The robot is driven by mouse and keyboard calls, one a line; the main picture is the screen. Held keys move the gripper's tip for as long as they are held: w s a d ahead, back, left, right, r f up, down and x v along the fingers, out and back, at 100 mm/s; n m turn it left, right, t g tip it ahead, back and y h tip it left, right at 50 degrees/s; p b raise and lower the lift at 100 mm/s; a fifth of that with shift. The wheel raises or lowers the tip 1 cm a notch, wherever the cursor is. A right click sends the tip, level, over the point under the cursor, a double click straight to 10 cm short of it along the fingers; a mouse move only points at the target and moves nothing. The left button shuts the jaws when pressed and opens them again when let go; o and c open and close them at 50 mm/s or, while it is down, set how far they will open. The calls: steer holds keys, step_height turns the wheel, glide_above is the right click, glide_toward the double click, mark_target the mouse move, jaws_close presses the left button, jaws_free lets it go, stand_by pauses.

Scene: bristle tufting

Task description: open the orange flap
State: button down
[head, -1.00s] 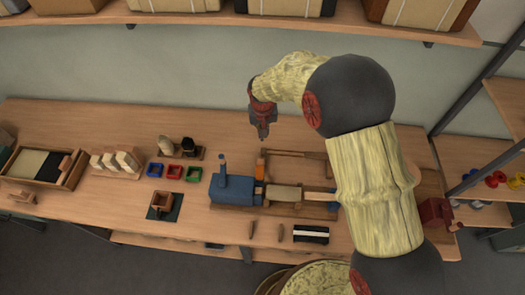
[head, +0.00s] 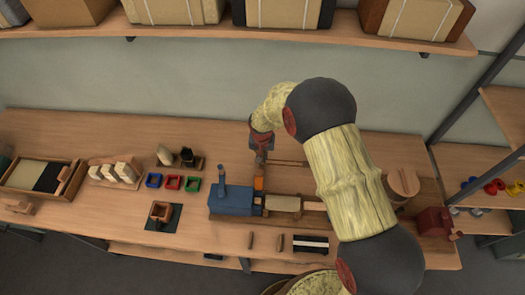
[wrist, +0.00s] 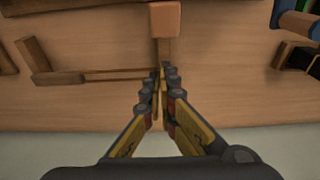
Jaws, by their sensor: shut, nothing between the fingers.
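The orange flap (head: 259,184) is a small upright orange piece behind the blue machine (head: 235,201), near its right end. In the wrist view the flap (wrist: 165,19) shows at the top middle, seen from above. My gripper (head: 261,161) is just behind the flap and points down. In the wrist view my gripper (wrist: 163,72) has its fingertips together and empty, a little short of the flap. I cannot tell whether the fingertips touch it. My arm hides part of the machine's right end.
A thin wooden rail (wrist: 110,76) lies beside the fingers. Red, green and blue cups (head: 173,182) stand left of the machine, and a brown box on a dark mat (head: 164,224) is at the front. A red box (head: 433,222) stands at the right. The bench behind the gripper is clear.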

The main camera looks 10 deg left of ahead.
mark_target(259, 180)
steer(key=s, duration=0.1)
steer(key=s+r, duration=0.1)
steer(key=s, duration=0.1)
stand_by(0.4)
steer(key=shift+s+d+r+b, duration=0.1)
steer(key=shift+s+r+b, duration=0.2)
steer(key=shift+s, duration=0.25)
steer(key=shift+s+d+r+b, duration=0.15)
steer(key=shift+s+r, duration=0.2)
steer(key=shift+s, duration=0.2)
steer(key=shift+a, duration=0.15)
steer(key=shift+w, duration=0.1)
